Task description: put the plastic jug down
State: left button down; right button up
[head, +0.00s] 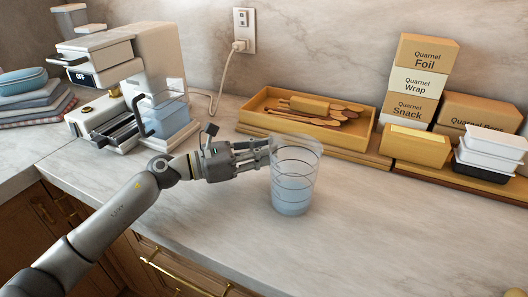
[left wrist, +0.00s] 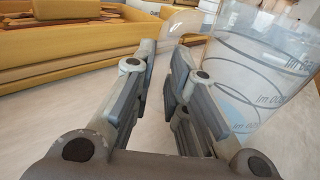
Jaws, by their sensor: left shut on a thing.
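The clear plastic jug (head: 293,182) with dark ring markings and a bluish lower part is upright over the front middle of the counter (head: 380,235). I cannot tell whether its base touches the counter. My left gripper (head: 268,148) reaches in from the left and is shut on the jug near its upper left side. In the left wrist view the jug (left wrist: 262,70) stands at the right, beside the fingers of my left gripper (left wrist: 167,50). The exact grip point is partly hidden by the fingers. My right gripper is not in view.
A wooden tray (head: 262,119) of utensils lies behind the jug. A coffee machine (head: 155,65) stands at the left, near folded cloths (head: 30,95). Stacked boxes (head: 420,82) and white and black containers (head: 490,150) stand at the right. The counter right of the jug is clear.

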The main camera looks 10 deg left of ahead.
pick_arm(q)
jog(key=shift+f, duration=0.1)
jog(key=c, duration=1.4)
grip_release()
jog(key=shift+o, duration=0.2)
jog(key=v, duration=1.2)
jog(key=shift+s, duration=0.1)
